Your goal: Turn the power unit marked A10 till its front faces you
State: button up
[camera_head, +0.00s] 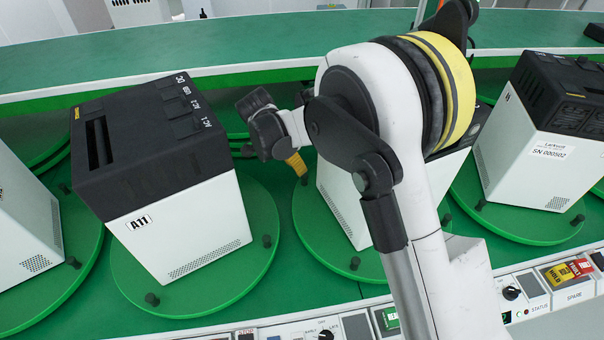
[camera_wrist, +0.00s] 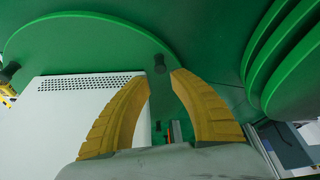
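No A10 mark is readable. A white power unit with a black top (camera_head: 340,205) stands on the middle green turntable (camera_head: 312,232), largely hidden behind my arm; any label on it is hidden. My gripper (camera_head: 297,163) hangs at the left of this unit, its yellow finger showing near the turntable's left side. In the wrist view the two yellow fingers (camera_wrist: 161,79) are apart with nothing held between them. A black peg (camera_wrist: 159,64) on a green disc (camera_wrist: 110,35) shows just beyond the fingertips. A white vented housing (camera_wrist: 60,115) is left of the fingers.
The unit marked A11 (camera_head: 180,230) stands on the turntable to the left (camera_head: 262,215). Another unit marked SN 000502 (camera_head: 530,150) is at the right. A control panel (camera_head: 510,293) with switches runs along the front edge. Black pegs stand on the turntable rims.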

aim_at(303, 176)
jog(key=b+x, duration=0.2)
jog(key=x, duration=0.6)
jog(key=shift+d+f, duration=0.1)
jog(key=shift+f, duration=0.05)
grip_shut()
